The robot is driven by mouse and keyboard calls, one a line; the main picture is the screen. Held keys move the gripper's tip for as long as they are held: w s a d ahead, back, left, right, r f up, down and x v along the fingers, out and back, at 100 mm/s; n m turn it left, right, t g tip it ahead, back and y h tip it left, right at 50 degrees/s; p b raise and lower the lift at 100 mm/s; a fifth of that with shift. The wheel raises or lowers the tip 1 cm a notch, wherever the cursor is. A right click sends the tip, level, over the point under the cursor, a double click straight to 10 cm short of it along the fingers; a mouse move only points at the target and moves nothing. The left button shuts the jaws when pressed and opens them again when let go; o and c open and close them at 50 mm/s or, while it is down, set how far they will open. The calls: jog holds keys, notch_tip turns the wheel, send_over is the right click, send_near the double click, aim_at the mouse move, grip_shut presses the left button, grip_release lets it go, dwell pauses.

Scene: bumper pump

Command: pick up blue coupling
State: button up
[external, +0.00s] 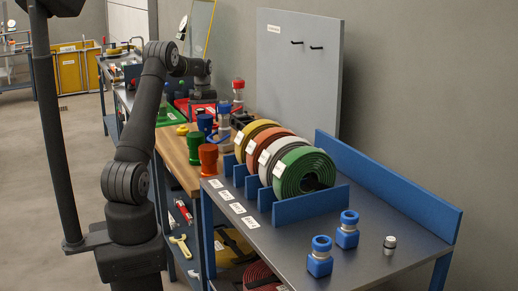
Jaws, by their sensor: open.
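Two blue couplings with pale metallic bands stand upright on the near dark tabletop, one (320,258) nearer the front and one (347,231) just behind it to the right. Another blue-topped piece (224,115) stands among the fittings on the wooden bench farther back. I cannot tell which blue piece is the task's coupling. My gripper (203,95) is small and dark at the end of my arm, over the far part of the bench, well away from the two near couplings. It is open, with nothing seen in it; its fingertips are hard to make out.
A small silver-and-black fitting (390,244) stands right of the couplings. A blue back rail (390,185) edges the table. Green (195,147) and orange (208,158) fittings stand on the bench.

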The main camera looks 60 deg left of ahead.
aim_at(205, 132)
jog(key=shift+w+f, duration=0.2)
jog(key=shift+f, duration=2.5)
jog(key=c, duration=1.3)
